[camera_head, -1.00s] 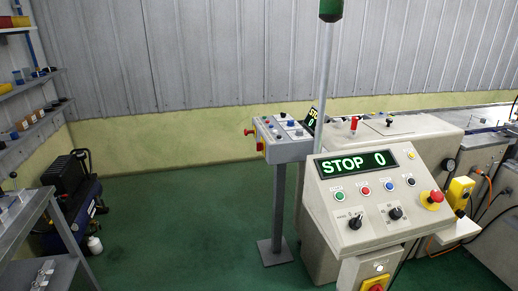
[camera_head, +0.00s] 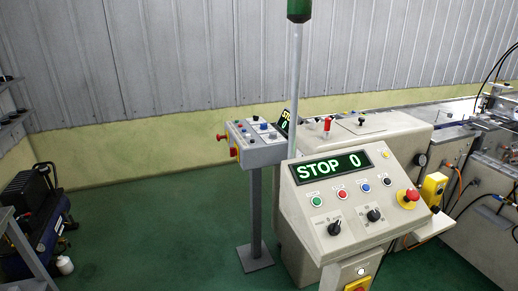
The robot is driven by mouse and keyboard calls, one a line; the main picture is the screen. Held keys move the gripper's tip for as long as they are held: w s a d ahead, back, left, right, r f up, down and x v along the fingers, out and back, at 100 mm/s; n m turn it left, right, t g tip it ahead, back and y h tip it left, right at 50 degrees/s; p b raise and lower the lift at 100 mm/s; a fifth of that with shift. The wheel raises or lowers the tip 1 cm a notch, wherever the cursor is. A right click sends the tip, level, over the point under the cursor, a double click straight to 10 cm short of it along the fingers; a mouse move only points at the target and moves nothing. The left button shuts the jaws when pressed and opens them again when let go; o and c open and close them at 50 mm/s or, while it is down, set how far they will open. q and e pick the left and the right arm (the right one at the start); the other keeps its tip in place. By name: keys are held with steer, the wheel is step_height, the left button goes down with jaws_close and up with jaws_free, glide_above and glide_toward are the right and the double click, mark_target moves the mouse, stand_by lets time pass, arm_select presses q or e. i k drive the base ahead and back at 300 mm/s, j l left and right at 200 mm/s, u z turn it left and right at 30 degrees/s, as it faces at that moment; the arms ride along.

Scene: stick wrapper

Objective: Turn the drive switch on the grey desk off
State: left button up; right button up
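A grey desk (camera_head: 262,153) stands on a grey post (camera_head: 255,205) left of the large beige console. Its sloped top carries several small buttons and knobs, including a blue one (camera_head: 263,126). The drive switch cannot be picked out at this size. A small green display (camera_head: 284,123) behind it is partly hidden by the console's pole. Neither of my grippers is in view.
The beige console (camera_head: 330,215) with a "STOP 0" display (camera_head: 333,167), knobs and a red emergency button (camera_head: 408,197) stands at front right. Green floor (camera_head: 160,220) is clear between.

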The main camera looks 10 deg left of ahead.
mark_target(233, 151)
steer(key=i+j+z, duration=0.15)
steer(key=i+j, duration=0.15)
steer(key=i+j+z, duration=0.2)
steer(key=j, duration=0.2)
steer(key=i+j+z, duration=0.15)
steer(key=j, duration=0.25)
steer(key=i+j+z, duration=0.15)
steer(key=i+j, duration=0.15)
steer(key=j, duration=0.1)
